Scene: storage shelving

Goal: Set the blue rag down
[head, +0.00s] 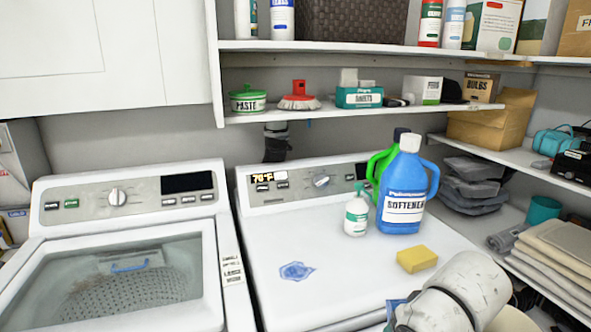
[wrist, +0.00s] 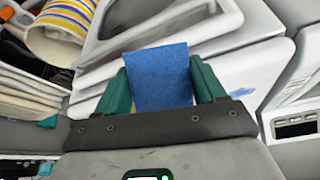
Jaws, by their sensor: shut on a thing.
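The blue rag (wrist: 160,78) is held between the teal fingers of my gripper (wrist: 160,66) in the wrist view. It looks like a flat blue piece standing out past the fingertips. In the head view only a small part of the rag (head: 396,305) shows at the bottom, left of my white arm, which hides most of the gripper. The rag is near the front right of the right-hand machine's white top (head: 320,290). I cannot tell whether it touches that surface.
A blue splotch (head: 297,271) lies on the white top, with clear room around it. A yellow sponge (head: 417,259), a small white bottle (head: 356,215) and a blue softener jug (head: 404,190) stand farther back. Folded cloths (head: 560,250) lie on the right shelf.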

